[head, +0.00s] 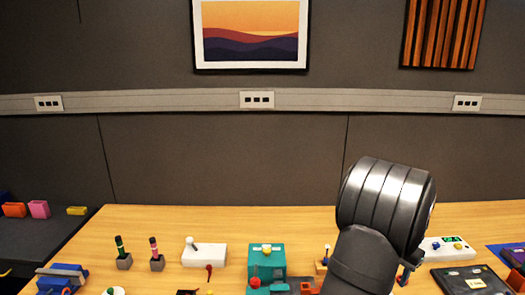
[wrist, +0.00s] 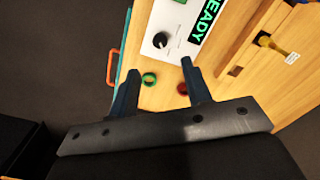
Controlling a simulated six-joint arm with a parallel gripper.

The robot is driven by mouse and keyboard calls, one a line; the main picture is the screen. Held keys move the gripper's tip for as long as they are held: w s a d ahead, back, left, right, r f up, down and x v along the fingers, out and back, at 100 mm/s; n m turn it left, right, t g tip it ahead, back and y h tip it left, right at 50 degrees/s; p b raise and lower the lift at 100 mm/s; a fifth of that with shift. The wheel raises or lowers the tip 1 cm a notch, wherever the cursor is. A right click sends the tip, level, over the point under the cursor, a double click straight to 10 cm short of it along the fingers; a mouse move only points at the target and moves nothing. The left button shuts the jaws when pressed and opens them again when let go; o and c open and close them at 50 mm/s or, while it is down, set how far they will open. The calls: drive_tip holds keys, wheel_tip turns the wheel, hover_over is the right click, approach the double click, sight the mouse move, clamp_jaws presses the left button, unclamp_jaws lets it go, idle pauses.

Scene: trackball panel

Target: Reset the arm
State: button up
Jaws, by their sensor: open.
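My gripper (wrist: 159,68) shows in the wrist view with its two dark fingers apart and nothing between them. The fingers point over a wooden surface towards a white panel with a black knob (wrist: 160,40) and a green "READY" display (wrist: 200,22). A green ring (wrist: 149,79) and a dark red round piece (wrist: 182,88) lie in the picture between the fingers; I cannot tell how far below they are. In the head view my dark arm rises at the right of the table and hides part of it.
The wooden table (head: 140,222) holds a white box with a lever (head: 205,255), a teal box (head: 266,262), two upright handles, a black panel (head: 472,280) and a white device (head: 447,248). A dark side surface (head: 45,235) bears coloured blocks. A yellow-handled piece (wrist: 280,46) shows in the wrist view.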

wheel_tip(320, 180, up, 8)
wheel_tip(320, 180, down, 17)
drive_tip(key=shift+f, duration=0.15)
drive_tip(key=n, duration=1)
drive_tip(key=shift+r, duration=2.6)
